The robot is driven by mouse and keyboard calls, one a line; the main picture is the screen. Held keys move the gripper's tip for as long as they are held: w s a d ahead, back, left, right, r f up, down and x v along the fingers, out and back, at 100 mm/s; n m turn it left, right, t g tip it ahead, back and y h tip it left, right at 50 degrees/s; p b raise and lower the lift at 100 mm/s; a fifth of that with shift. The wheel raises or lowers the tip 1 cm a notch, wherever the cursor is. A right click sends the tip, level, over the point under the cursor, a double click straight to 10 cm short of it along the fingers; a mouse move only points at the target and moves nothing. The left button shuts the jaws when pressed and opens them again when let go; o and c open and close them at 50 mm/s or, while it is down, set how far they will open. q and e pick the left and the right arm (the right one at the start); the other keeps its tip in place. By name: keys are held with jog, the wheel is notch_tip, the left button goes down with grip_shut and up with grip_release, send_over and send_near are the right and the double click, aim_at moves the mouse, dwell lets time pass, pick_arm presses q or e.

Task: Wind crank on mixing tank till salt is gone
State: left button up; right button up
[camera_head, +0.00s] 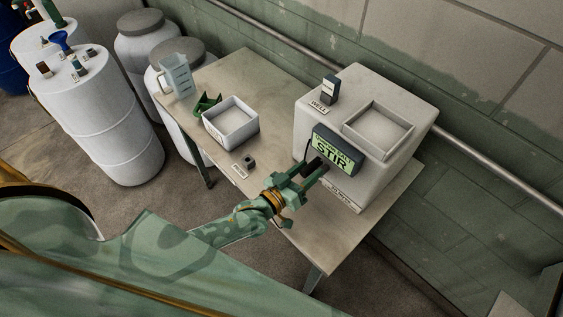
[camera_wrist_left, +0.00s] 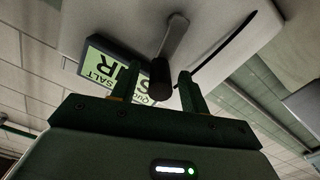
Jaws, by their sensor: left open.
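The mixing tank (camera_head: 395,165) is a white box with a square opening (camera_head: 380,130) on top, standing on the table. The crank, a grey arm with a dark knob (camera_wrist_left: 161,78), sticks out of the tank's front. My left gripper (camera_wrist_left: 170,85) is open, its two fingers at either side of the knob; I cannot tell if they touch it. In the head view the left gripper (camera_head: 309,173) hides most of the crank. My right gripper is not seen.
A white tray (camera_head: 231,138), a green scoop-like object (camera_head: 207,103) and a clear jug (camera_head: 177,77) stand on the table (camera_head: 330,240) left of the tank. White drums (camera_head: 105,110) stand on the floor further left. A pipe (camera_head: 480,165) runs along the wall behind.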

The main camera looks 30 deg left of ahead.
pick_arm(q)
jog(key=v, duration=1.3)
jog(key=shift+d, duration=0.1)
jog(key=s+a+f+m+g+y+b, duration=0.1)
jog(key=s+a+f+g, duration=0.3)
jog(key=f, duration=0.5)
jog(key=s+a+f+m+g+y+b, duration=0.1)
jog(key=s+f+m+g+y, duration=0.15)
jog(key=s+f, duration=0.45)
jog(key=s+a+f+m+g+y+b, duration=0.1)
jog(key=s+a+f+g, duration=0.25)
jog(key=f, duration=0.85)
jog(key=s+d+f+g+y+b, duration=0.1)
jog(key=s+f+g+b, duration=0.5)
jog(key=s+f, duration=0.7)
jog(key=s+d, duration=0.1)
jog(key=s, duration=0.2)
jog(key=shift+s+f+y, duration=0.2)
jog(key=shift+f+y, duration=0.1)
jog(key=shift+y, duration=0.05)
